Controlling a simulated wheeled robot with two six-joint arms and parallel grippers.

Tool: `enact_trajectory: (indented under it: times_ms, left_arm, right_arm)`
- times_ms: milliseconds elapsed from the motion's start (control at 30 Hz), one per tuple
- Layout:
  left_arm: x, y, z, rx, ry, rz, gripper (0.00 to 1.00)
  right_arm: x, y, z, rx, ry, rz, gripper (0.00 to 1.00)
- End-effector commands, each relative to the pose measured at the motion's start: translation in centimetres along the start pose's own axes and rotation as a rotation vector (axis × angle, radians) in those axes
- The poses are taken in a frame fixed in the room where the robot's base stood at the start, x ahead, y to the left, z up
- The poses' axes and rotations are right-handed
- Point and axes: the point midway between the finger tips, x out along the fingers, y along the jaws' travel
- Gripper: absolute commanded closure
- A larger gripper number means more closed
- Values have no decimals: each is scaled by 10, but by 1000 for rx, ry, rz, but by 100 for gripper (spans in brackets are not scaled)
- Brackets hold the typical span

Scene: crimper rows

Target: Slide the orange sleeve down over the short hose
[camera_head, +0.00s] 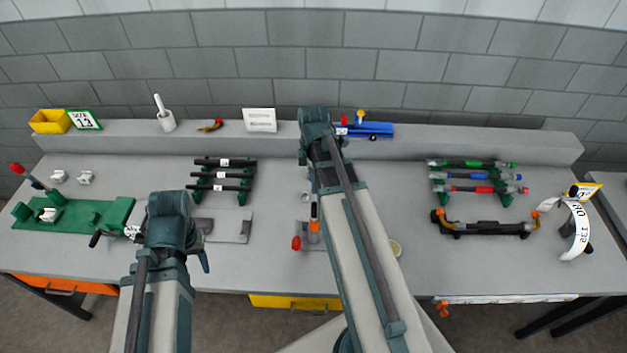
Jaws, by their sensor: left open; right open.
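A small orange piece (314,212), which looks like the orange sleeve, shows on a short upright part (314,228) at the table's middle. That part may be the short hose; its lower end and fit are too small to tell. My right gripper (315,182) is just above and behind the orange piece in the picture, open, largely hidden by its own arm. My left gripper (203,258) is open at the left front, mostly behind its own wrist, well apart from the orange piece.
A red knob (296,243) stands beside the upright part. Dark hoses (222,174) lie on a rack to the left, near a green fixture (75,213). Coloured tools (475,176) and a black-orange tool (485,227) lie right. A raised ledge (450,140) runs behind.

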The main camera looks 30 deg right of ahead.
Motion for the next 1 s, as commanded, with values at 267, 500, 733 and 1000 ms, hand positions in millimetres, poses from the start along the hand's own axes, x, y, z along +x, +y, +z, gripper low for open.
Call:
enact_trajectory:
  times_ms: [267,500,733,1000]
  left_arm:
    - [-53,-5,4,4,-2,0,50]
    - [-81,-8,5,-2,-3,1,50]
    - [-85,-8,6,-6,-4,1,50]
    - [-84,-8,6,-6,-4,1,50]
  right_arm:
    - [-53,0,0,0,0,1,59]
    - [-82,0,0,0,0,1,59]
    - [-85,0,0,0,0,1,59]
    - [-85,0,0,0,0,1,59]
